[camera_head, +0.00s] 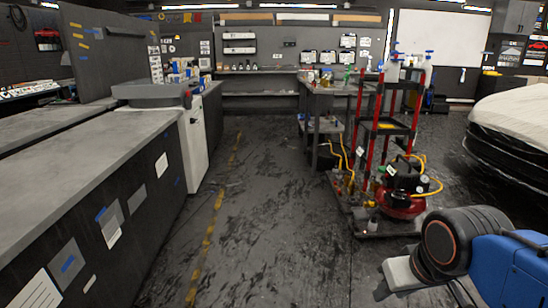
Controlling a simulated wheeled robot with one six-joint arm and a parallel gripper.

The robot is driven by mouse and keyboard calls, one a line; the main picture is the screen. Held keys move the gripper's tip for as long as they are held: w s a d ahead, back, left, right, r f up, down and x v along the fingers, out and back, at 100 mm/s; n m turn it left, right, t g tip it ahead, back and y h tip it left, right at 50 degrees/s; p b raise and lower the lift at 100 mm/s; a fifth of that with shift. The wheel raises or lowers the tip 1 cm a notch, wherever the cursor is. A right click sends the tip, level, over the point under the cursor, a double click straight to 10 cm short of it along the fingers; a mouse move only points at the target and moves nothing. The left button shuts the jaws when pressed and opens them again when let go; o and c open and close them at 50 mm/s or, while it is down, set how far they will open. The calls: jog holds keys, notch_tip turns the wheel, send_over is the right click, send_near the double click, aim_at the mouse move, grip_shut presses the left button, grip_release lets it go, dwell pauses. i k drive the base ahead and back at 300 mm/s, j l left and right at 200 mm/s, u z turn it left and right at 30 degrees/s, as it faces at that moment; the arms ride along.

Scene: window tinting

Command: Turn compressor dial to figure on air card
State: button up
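A red and black compressor (400,196) with yellow hoses stands low on a wheeled cart (378,228) at the right of the head view. Small pale round faces show on its front, but the dial cannot be told apart from the gauges at this distance. Small white tags show by the compressor and on the cart's red post; I cannot read them or tell whether one is the air card. Parts of my arm show at the bottom right, in front of the cart and apart from it. My gripper's fingers are not visible.
A long grey counter (75,140) runs along the left, with a white cabinet (193,142) at its far end. A workbench (318,88) stands behind the cart, and a covered car (515,125) is at the right. The dark floor (262,210) between is clear.

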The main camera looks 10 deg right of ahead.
aim_at(399, 193)
jog(key=i, duration=1.7)
jog(key=i+j+z, duration=0.1)
jog(key=i+z, duration=0.3)
jog(key=i, duration=0.15)
jog(key=i+j+z, duration=0.35)
jog(key=i, duration=0.2)
jog(key=i+j+z, duration=0.4)
jog(key=i+l+z, duration=0.25)
jog(key=j, duration=0.1)
